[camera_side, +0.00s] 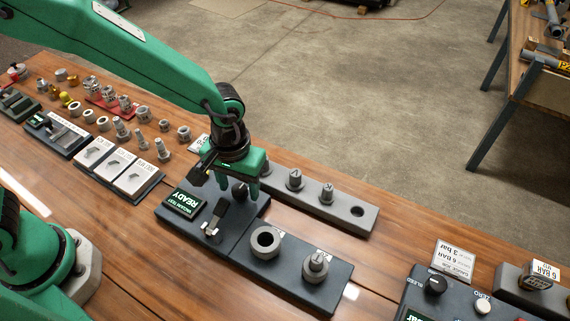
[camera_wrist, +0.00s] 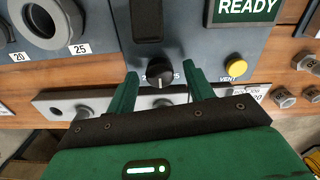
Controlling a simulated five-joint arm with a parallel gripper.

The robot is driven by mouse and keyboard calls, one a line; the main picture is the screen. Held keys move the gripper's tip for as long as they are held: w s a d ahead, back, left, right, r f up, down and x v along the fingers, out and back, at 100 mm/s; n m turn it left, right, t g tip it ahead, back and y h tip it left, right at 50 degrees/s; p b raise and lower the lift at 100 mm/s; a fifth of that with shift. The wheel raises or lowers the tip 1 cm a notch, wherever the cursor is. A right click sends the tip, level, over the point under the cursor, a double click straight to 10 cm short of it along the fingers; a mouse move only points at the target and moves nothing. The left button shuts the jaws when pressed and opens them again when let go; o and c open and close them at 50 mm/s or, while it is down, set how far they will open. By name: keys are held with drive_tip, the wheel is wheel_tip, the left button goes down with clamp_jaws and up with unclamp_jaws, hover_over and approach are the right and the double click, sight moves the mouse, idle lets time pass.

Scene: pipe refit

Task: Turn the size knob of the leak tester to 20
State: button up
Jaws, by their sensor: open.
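The leak tester (camera_side: 175,219) is a dark grey panel on the bench with a green screen (camera_wrist: 247,11) reading READY. Its black round knob (camera_wrist: 159,72) shows in the wrist view with a pale pointer mark. Part of a label shows just right of the knob, and I cannot tell the setting. My gripper (camera_wrist: 162,82) is open, its green fingers on either side of the knob with gaps between. In the side view my gripper (camera_side: 239,192) points down over the tester, and the knob is partly hidden between the fingers.
A yellow VENT button (camera_wrist: 237,68) is right of the fingers in the wrist view. In the side view a lever (camera_side: 214,216) stands close by. A grey rail (camera_side: 343,207) with plugs lies behind, and a port block with a grey ring (camera_side: 265,242) sits in front.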

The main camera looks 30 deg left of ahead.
drive_tip(key=c, duration=1)
drive_tip(key=shift+o, duration=0.2)
drive_tip(key=shift+m, duration=0.4)
drive_tip(key=m, duration=0.4)
drive_tip(key=shift+r+m, duration=0.1)
drive_tip(key=shift+m, duration=2)
drive_tip(key=o, duration=1)
drive_tip(key=shift+c, duration=0.2)
